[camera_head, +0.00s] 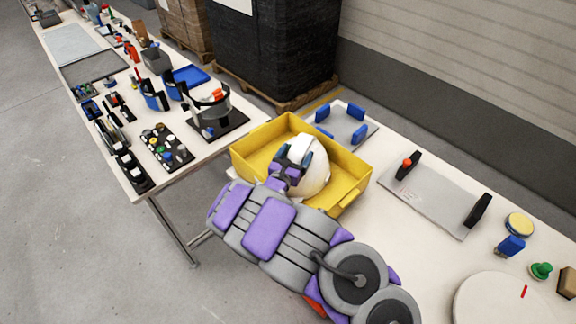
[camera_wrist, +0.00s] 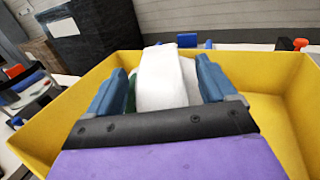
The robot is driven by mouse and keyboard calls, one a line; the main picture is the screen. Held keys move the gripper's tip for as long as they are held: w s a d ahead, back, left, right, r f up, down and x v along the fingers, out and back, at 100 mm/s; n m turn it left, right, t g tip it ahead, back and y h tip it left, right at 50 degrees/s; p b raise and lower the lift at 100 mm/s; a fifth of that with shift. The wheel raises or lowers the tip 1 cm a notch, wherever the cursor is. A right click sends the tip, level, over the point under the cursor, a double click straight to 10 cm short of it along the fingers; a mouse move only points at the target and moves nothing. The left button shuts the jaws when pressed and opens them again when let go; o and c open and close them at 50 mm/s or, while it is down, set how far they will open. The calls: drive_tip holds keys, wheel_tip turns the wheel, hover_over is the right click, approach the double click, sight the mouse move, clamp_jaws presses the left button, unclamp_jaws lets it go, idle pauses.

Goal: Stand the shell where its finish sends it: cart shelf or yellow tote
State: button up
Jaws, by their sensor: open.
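The white helmet shell (camera_head: 313,168) is inside the yellow tote (camera_head: 345,192), in the tote's middle. My gripper (camera_head: 293,160) is at the shell's left side, over the tote. In the wrist view, the open fingers (camera_wrist: 160,68) stand on either side of a white part of the shell (camera_wrist: 166,85). Whether they touch it cannot be told. The tote's yellow walls (camera_wrist: 50,128) surround the gripper there. The gripper and arm hide part of the shell and the tote's near side. I cannot make out a cart shelf.
A grey plate with blue blocks (camera_head: 342,124) lies behind the tote. A grey plate with black uprights (camera_head: 432,198) is to its right. A round white disc (camera_head: 512,302) sits at lower right. The left table (camera_head: 185,172) holds several tools and fixtures. Black-wrapped pallet goods (camera_head: 272,45) stand behind.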

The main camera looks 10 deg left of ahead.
drive_tip(key=p+v, duration=0.1)
drive_tip(key=v, duration=0.9)
drive_tip(key=shift+s+a+p, duration=0.15)
drive_tip(key=shift+s+p, duration=0.2)
